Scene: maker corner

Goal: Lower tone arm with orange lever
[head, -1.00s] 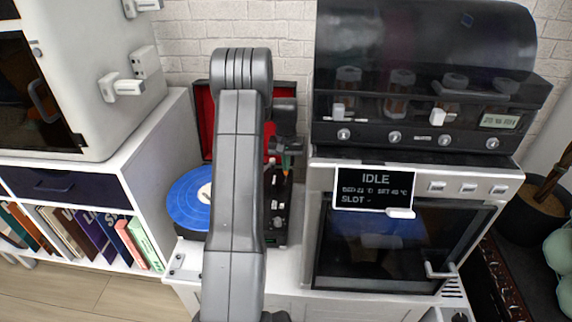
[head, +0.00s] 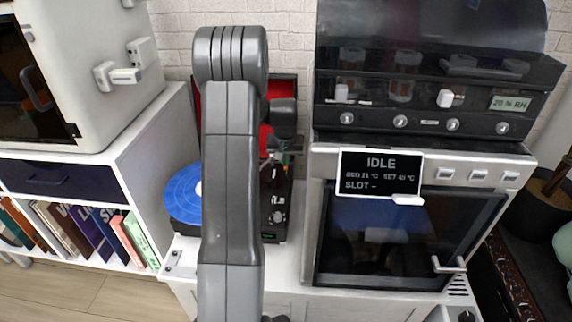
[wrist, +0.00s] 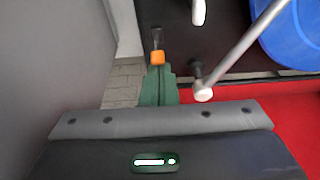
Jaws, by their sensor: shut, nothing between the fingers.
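The orange lever (wrist: 157,58) shows in the wrist view as an orange tip on a dark stem. My gripper (wrist: 156,74) has its green fingers closed together right by the orange tip; I cannot tell whether they touch it. The silver tone arm (wrist: 245,48) runs diagonally to the right of the fingers, with a white rounded end. The blue record (wrist: 292,32) is at the upper right, and it also shows on the turntable in the head view (head: 182,197). In the head view my arm hides much of the turntable (head: 275,215), and the lever cannot be made out.
The red open lid (head: 269,90) stands behind the turntable. A machine with an IDLE display (head: 380,175) stands close on the right. A white shelf unit with books (head: 85,230) is at the left, with a white cabinet (head: 90,60) on top.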

